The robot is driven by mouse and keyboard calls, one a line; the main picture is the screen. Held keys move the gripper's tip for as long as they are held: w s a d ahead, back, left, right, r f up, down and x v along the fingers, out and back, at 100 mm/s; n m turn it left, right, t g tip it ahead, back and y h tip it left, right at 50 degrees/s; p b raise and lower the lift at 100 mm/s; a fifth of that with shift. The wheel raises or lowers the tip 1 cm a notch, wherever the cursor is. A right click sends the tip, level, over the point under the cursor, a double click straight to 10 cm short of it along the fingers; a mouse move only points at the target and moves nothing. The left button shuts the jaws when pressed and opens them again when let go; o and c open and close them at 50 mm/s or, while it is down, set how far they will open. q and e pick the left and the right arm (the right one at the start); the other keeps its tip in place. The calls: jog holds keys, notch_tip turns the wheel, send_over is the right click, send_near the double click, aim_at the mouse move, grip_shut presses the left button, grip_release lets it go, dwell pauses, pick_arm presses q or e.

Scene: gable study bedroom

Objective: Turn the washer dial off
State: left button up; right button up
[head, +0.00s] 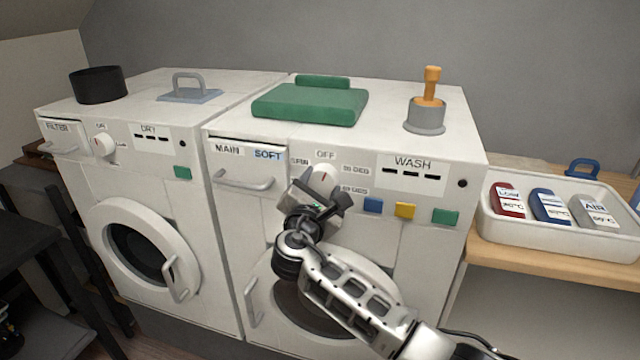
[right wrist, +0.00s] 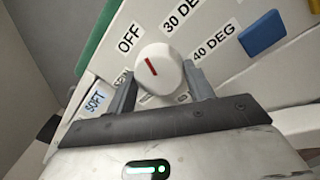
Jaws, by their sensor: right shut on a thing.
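The washer dial (head: 323,178) is a round white knob with a red mark, on the front panel of the right-hand machine, labelled WASH. In the right wrist view the dial (right wrist: 160,68) sits between the two fingers of my right gripper (right wrist: 160,88), which is shut on it. The red mark points up-left, roughly toward the OFF label (right wrist: 129,38). In the head view my right gripper (head: 318,193) covers the lower part of the dial. The OFF label (head: 325,154) is just above the dial. My left gripper is out of view.
Blue (head: 373,205), yellow (head: 404,210) and green (head: 445,216) buttons are right of the dial. The detergent drawer handle (head: 243,182) is to its left. The dryer (head: 130,190) stands at left. A white tray (head: 560,230) with labelled items sits on the wooden shelf at right.

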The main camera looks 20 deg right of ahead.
jog(key=shift+f+n, duration=0.1)
jog(key=shift+n, duration=2.1)
jog(key=o, duration=1)
jog(key=shift+s, duration=0.1)
jog(key=v, duration=0.5)
jog(key=b+v, duration=0.1)
jog(key=v, duration=1)
jog(key=shift+d+r+b, duration=0.15)
jog(key=shift+r+b, duration=0.2)
jog(key=shift+b, duration=0.05)
jog(key=shift+y, duration=0.3)
